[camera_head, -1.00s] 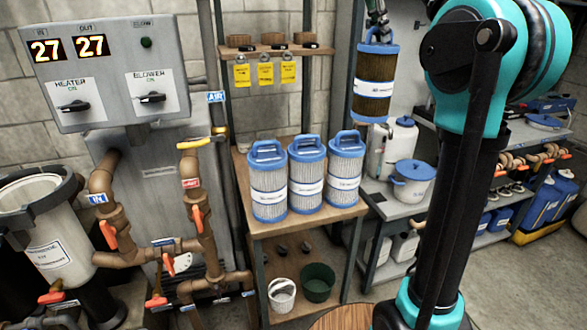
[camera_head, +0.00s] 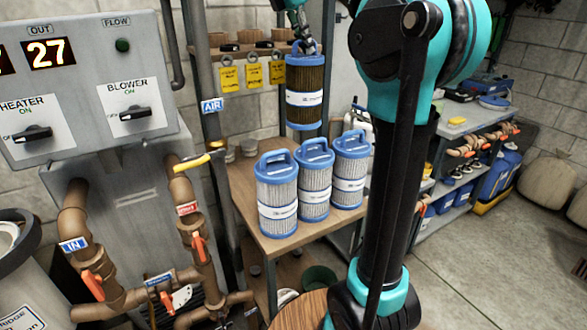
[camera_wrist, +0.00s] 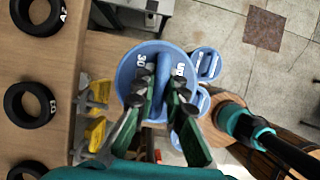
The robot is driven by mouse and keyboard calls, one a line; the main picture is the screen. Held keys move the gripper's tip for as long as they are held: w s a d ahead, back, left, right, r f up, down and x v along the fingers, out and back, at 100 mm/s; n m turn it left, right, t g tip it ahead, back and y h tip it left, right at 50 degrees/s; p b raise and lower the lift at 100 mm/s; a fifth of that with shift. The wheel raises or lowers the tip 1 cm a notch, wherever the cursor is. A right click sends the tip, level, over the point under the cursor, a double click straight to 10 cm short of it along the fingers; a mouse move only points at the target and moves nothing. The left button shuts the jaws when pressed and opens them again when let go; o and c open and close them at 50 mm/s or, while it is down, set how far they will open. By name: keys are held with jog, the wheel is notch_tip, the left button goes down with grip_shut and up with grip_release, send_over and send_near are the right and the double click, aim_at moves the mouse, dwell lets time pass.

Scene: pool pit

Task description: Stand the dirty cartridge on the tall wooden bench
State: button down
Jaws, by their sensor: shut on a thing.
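The dirty cartridge (camera_head: 304,110), brown-pleated with blue end caps and a white label band, hangs upright in the head view. My gripper (camera_head: 302,47) is shut on its top handle. In the wrist view my gripper (camera_wrist: 160,88) grips the handle across the cartridge's round blue top (camera_wrist: 132,72). The tall wooden bench (camera_head: 243,203) stands below, with three white-pleated cartridges with blue caps (camera_head: 277,195) (camera_head: 314,182) (camera_head: 349,170) standing in a row on it. The dirty cartridge appears above and behind this row, its bottom apart from the bench top. The cartridges partly hide the bench's back.
A wall shelf (camera_head: 228,55) with yellow tags (camera_head: 253,74) is left of the held cartridge; black rings (camera_wrist: 32,105) lie on it in the wrist view. Pipes (camera_head: 187,210) and a control box (camera_head: 85,75) stand left. Bare bench top shows at the left front.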

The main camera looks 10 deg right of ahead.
aim_at(287, 83)
jog(key=shift+a+f, duration=0.2)
jog(key=shift+f, duration=0.6)
notch_tip(287, 83, down, 20)
jog(key=shift+f, duration=0.3)
jog(key=c, duration=1.6)
grip_release()
jog(key=v, duration=1.2)
